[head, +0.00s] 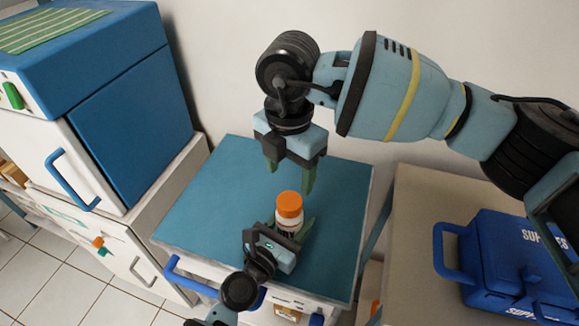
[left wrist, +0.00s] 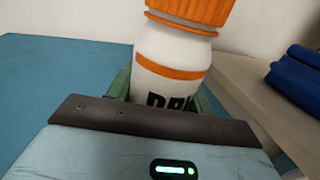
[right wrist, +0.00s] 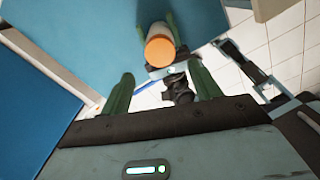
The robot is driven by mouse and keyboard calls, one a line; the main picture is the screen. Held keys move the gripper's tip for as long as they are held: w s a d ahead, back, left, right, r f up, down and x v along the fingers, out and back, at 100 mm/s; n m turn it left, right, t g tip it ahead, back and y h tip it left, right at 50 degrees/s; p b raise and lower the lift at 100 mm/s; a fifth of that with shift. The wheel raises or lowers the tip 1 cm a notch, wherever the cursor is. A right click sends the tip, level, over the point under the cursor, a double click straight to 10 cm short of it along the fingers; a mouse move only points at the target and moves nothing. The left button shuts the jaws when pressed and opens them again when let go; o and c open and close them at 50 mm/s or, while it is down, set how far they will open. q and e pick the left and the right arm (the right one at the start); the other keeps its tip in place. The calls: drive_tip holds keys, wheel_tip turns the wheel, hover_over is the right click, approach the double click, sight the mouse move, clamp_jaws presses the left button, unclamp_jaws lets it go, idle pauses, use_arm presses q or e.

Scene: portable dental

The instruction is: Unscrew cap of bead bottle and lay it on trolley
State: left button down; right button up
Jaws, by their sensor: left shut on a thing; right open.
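The bead bottle (left wrist: 165,75) is white with orange bands, dark lettering and a ribbed orange cap (head: 289,204). The cap is on the bottle, and the bottle looks upright over the blue trolley top (head: 215,205). My left gripper (head: 290,233) is shut on the bottle's body below the cap. In the left wrist view the green fingers are partly hidden behind the bottle and palm. My right gripper (head: 290,178) is open and empty above and behind the cap, pointing down. The right wrist view shows the cap (right wrist: 160,50) beyond its spread fingers (right wrist: 162,90).
A blue and white cabinet (head: 130,120) stands left of the trolley. A blue supply case (head: 505,262) sits on a beige surface (head: 420,205) at the right. The trolley top is clear around the bottle, with a blue handle (head: 215,285) at its front.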

sight(289, 200)
drive_tip(key=shift+f, duration=3.85)
